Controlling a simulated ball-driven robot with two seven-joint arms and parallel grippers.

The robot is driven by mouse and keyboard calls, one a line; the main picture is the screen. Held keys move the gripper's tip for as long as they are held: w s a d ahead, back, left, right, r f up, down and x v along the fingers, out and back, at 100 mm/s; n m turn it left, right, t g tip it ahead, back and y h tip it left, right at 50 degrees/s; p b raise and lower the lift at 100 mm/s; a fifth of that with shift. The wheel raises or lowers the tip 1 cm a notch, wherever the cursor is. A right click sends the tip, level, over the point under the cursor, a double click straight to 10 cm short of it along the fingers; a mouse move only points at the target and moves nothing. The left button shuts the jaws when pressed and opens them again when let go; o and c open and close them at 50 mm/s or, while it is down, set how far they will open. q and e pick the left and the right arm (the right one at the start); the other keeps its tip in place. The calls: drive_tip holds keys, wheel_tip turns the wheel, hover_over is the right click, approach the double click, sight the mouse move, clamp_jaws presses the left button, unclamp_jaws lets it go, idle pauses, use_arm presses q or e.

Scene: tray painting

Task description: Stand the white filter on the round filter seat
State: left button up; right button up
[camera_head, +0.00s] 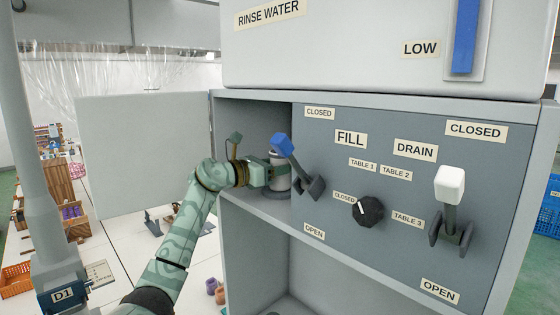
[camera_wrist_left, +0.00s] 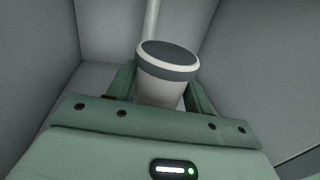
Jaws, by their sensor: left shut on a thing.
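The white filter (camera_head: 281,172) is an upright white cylinder inside the open cabinet bay. In the left wrist view the filter (camera_wrist_left: 165,62) shows a dark grey top with a pale rim. My left gripper (camera_head: 268,173) reaches in from the left and is shut on the filter's sides; its fingers (camera_wrist_left: 160,88) flank it in the wrist view. A dark round base, apparently the filter seat (camera_head: 277,194), shows directly under the filter on the bay's shelf. I cannot tell whether the filter bears fully on it. The seat is hidden in the wrist view. My right gripper is not in view.
The blue-handled FILL lever (camera_head: 282,144) stands close to the right of the filter. A dark knob (camera_head: 368,210) and the white DRAIN lever (camera_head: 449,186) are farther right. A pale pipe (camera_wrist_left: 151,18) stands behind the filter. The open cabinet door (camera_head: 145,150) is at left.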

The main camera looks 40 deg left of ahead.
use_arm(q)
drive_tip(key=shift+f+b, duration=0.2)
drive_tip(key=shift+b, duration=0.1)
drive_tip(key=o, duration=1)
drive_tip(key=shift+r, duration=0.1)
drive_tip(key=shift+r+p, duration=0.2)
drive_tip(key=shift+p, duration=0.1)
drive_tip(key=shift+b+v, duration=2.9)
drive_tip(key=shift+v, duration=3.2)
